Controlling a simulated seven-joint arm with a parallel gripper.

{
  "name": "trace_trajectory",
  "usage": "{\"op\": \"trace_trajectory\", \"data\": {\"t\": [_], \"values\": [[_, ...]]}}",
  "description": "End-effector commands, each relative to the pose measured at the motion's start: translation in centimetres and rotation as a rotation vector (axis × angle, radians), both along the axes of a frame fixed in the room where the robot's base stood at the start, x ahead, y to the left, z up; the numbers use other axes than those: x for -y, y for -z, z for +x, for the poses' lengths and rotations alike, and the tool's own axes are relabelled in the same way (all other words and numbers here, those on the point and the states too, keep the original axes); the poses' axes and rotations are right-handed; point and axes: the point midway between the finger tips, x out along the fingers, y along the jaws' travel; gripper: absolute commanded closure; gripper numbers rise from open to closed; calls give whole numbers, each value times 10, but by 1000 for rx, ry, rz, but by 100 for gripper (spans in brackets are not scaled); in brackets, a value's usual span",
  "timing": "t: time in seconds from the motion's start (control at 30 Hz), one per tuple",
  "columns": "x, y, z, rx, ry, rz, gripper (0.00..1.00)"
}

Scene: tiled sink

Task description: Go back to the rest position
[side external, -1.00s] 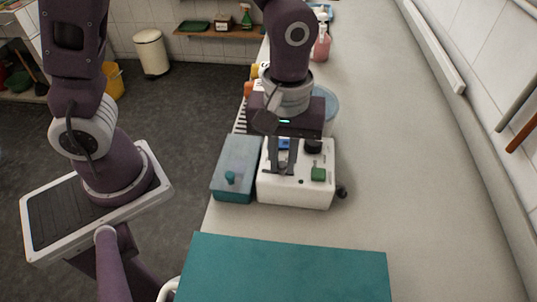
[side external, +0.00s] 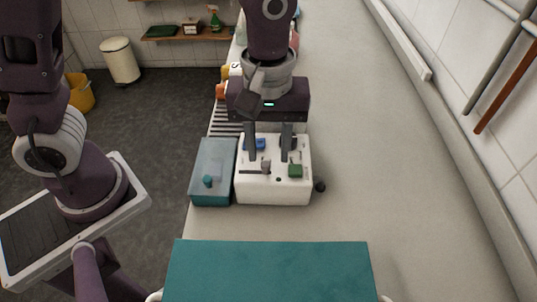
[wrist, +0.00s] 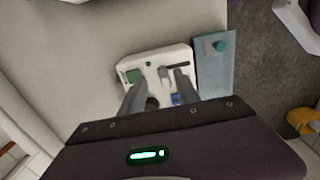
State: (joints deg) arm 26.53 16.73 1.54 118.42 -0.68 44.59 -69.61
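My gripper (side external: 268,157) is above the white box (side external: 273,188), fingers pointing down and spread apart with nothing held between them. The wrist view also shows the open gripper (wrist: 161,80) over the white box (wrist: 155,58). The box top carries a blue part (side external: 260,144), a green part (side external: 295,171) and a grey lever-like piece (side external: 265,166). A dark round part there is partly hidden behind a finger. I cannot tell the exact height of the fingertips above the box.
A teal box (side external: 212,160) with a small knob stands close left of the white box. A large teal surface (side external: 270,272) fills the near foreground. A small black knob (side external: 320,186) sticks out at the white box's right. The counter (side external: 400,190) on the right is clear.

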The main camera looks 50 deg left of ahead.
Motion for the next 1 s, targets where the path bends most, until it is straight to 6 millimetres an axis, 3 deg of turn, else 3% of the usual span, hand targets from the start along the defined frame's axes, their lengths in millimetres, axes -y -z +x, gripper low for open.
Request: {"op": "trace_trajectory", "data": {"t": [0.2, 0.57, 0.67, 0.8, 0.9, 1.0], "values": [[1, -38, 1, 4, 0, -2, 62], [-2, -45, -1, 6, 7, -4, 62], [-25, -69, -9, 68, 92, -26, 62], [-80, -110, -49, 246, 351, -15, 62], [-108, -119, -81, 357, 533, 52, 62], [-123, -118, -104, 428, 667, 131, 62]]}}
